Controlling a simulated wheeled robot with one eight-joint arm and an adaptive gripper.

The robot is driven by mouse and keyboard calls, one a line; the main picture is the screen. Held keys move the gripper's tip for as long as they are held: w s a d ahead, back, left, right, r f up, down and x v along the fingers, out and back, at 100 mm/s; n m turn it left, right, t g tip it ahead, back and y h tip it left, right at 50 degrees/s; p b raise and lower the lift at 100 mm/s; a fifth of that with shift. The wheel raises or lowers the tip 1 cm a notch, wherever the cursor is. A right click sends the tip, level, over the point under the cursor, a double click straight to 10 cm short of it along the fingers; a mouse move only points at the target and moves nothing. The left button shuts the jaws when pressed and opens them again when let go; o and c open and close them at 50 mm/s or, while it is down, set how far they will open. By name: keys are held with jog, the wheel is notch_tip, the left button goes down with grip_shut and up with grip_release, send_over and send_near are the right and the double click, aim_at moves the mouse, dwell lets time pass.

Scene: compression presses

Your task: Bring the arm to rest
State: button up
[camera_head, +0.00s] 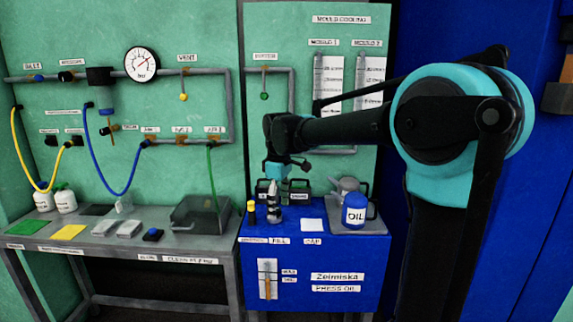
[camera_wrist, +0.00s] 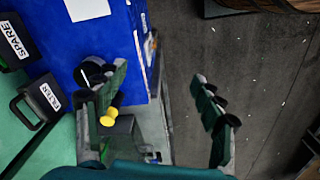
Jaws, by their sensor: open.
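My gripper (camera_head: 274,200) hangs downward at the end of my stretched-out arm, over the front left part of the blue press oil cabinet (camera_head: 333,277). In the wrist view my gripper (camera_wrist: 160,105) has its two fingers spread wide, with nothing held between them. The left finger lies in front of the cabinet's edge and hides part of it. The grey floor (camera_wrist: 250,70) shows behind the right finger. In the head view the fingertips look close to the cabinet top, but I cannot tell the gap.
The blue oil can (camera_head: 354,210) stands on a tray to the right. Dark cases labelled SPARE (camera_wrist: 15,40) and FILTER (camera_wrist: 40,101) are behind it.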

jog(key=s+d+f+m+t, duration=0.3)
jog(key=s+d+f+m, duration=1)
jog(key=s+d+f, duration=0.5)
jog(key=d+f, duration=0.2)
jog(key=d, duration=0.1)
jog(key=shift+s+d+f+m+t, duration=0.2)
jog(key=shift+s+d+m+t, duration=0.1)
jog(key=shift+s+t, duration=0.1)
jog(key=shift+a, duration=0.1)
jog(key=shift+c, duration=0.2)
